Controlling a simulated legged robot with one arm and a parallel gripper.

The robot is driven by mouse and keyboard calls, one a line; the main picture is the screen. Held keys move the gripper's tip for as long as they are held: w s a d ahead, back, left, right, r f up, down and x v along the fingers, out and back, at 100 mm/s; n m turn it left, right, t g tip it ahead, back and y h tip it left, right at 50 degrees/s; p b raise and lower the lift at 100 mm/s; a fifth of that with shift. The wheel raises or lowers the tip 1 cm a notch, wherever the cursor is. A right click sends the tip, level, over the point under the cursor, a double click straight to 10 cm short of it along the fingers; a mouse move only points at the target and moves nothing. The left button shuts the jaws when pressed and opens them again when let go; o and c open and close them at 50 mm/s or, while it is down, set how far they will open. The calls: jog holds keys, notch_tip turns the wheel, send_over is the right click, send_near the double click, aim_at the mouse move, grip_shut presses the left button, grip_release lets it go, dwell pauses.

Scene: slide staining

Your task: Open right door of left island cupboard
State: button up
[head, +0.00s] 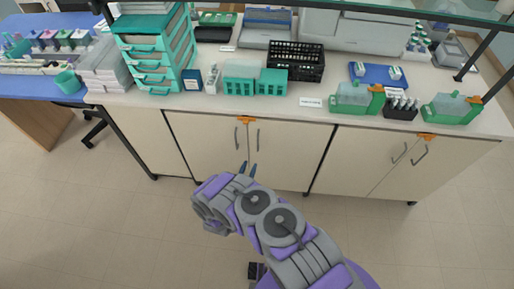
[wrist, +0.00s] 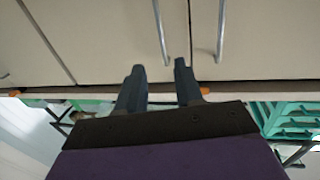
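The left island cupboard has two cream doors, both shut. Its right door (head: 295,155) has a thin vertical metal handle (head: 257,138) beside the left door's handle (head: 237,138). An orange piece (head: 246,119) sits above the handles. My gripper (head: 248,169) is open and empty, with its fingertips just below the handles in the head view. The wrist view is upside down. There, the right door's handle (wrist: 160,30) ends between the fingertips (wrist: 159,68) in the picture, and the left door's handle (wrist: 221,30) is to their right. I see no contact.
The countertop (head: 215,112) above holds teal drawers (head: 155,50), teal boxes (head: 255,80), a black crate (head: 295,62) and green containers (head: 357,98). Another shut cupboard (head: 375,160) is to the right. A blue-topped table (head: 40,85) is at the left. The floor in front looks clear.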

jog(key=b+x, duration=0.3)
jog(key=x, duration=0.9)
jog(key=shift+a+f, duration=0.1)
jog(key=shift+a, duration=0.1)
jog(key=shift+c, duration=0.2)
grip_shut()
dwell(0.8)
